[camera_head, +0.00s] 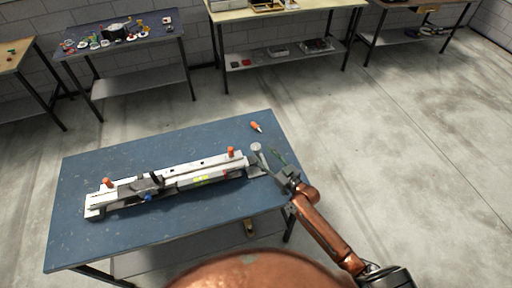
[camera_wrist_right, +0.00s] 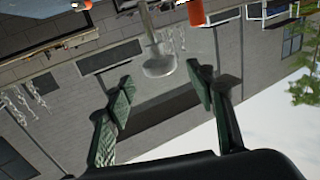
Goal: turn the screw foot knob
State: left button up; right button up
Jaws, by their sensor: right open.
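The screw foot knob looks like a pale round metal disc on a thin stem (camera_head: 256,147) at the right end of a long white fixture (camera_head: 180,180) on the blue table. It also shows in the right wrist view (camera_wrist_right: 159,66), where the disc hangs from its stem between and just beyond the fingertips. My right gripper (camera_head: 274,156) is at the table's right side, close to the knob, with its green-padded fingers spread apart. In the right wrist view the gap between the fingers (camera_wrist_right: 163,88) is empty. I cannot tell whether either finger touches the disc. My left gripper is not in view.
The fixture carries orange knobs (camera_head: 231,152) and a dark clamp (camera_head: 148,184). An orange-handled tool (camera_head: 256,127) lies near the back right edge of the blue table (camera_head: 110,225). Other workbenches (camera_head: 135,50) stand along the wall. Open floor lies to the right.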

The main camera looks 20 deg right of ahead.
aim_at(259, 150)
jog(key=x, duration=0.5)
jog(key=shift+w+a, duration=0.2)
jog(key=shift+w, duration=0.15)
jog(key=shift+c, duration=0.3)
jog(key=c, duration=1.1)
